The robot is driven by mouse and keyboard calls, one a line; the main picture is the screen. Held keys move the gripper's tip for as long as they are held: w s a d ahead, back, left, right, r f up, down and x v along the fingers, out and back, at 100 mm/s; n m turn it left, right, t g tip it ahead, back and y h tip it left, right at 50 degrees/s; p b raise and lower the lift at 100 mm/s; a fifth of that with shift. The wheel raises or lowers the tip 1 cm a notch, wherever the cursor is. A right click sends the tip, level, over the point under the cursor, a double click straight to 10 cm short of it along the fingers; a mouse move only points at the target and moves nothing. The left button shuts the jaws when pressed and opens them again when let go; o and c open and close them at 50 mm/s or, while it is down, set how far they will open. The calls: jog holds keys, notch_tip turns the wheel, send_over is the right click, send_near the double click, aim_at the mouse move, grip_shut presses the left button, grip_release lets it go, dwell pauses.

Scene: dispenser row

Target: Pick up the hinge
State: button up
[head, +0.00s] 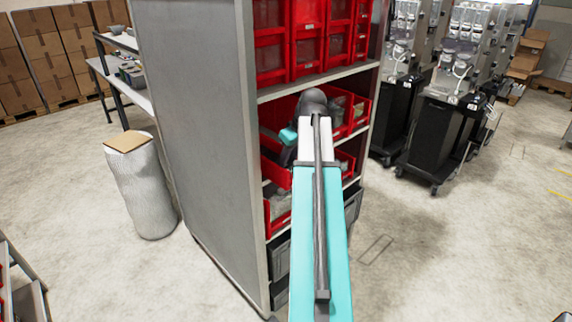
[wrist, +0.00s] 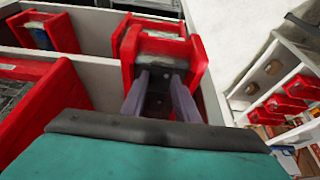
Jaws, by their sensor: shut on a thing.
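In the wrist view my gripper (wrist: 160,78) points down into a red bin (wrist: 196,62), its two grey-purple fingers apart with a dark piece between them. This dark piece (wrist: 158,98) has small light spots and looks like the hinge; its full outline is hidden by the fingers and the bin. The gripper is shut on it, close to the bin's walls. In the head view my arm reaches into the middle shelves of the rack, and the arm hides the gripper and the hinge.
The grey rack (head: 195,130) holds red bins (head: 273,40) above and at the arm's level. More red bins (wrist: 45,32) stand beside the gripper. A wrapped roll (head: 143,185) stands left of the rack, black machines (head: 432,140) at right. The floor in front is clear.

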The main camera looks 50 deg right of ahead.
aim_at(289, 164)
notch_tip(289, 164, up, 9)
jog(key=b, duration=0.2)
jog(key=shift+f, duration=0.15)
dwell(0.8)
jog(key=shift+s, duration=0.15)
